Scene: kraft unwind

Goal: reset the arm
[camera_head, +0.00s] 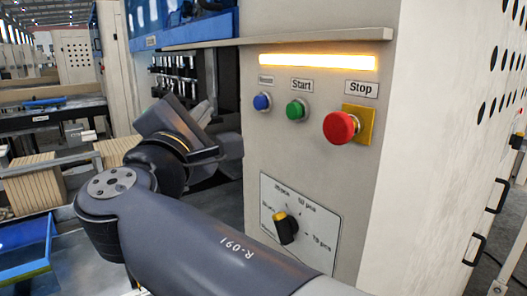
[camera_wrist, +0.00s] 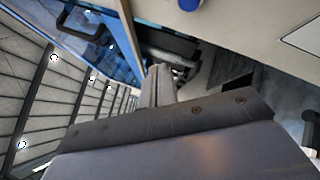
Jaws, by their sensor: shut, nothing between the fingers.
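My arm reaches across the head view from the lower right, bends at a round joint at the left, and folds back beside the cream machine cabinet (camera_head: 345,190). My gripper (camera_wrist: 160,78) shows in the wrist view as two grey fingers lying together, shut with nothing between them. In the head view the fingers are hard to make out among the dark wrist parts, left of the control panel. A blue button also shows in the wrist view (camera_wrist: 188,4), at the top edge and clear of the fingers.
The panel carries a lit amber bar (camera_head: 317,62), a blue button (camera_head: 262,102), a green Start button (camera_head: 296,110), a red Stop button (camera_head: 340,128) and a rotary knob (camera_head: 286,228). A ledge (camera_head: 280,39) juts out above. Stacked brown boards (camera_head: 33,187) stand at left.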

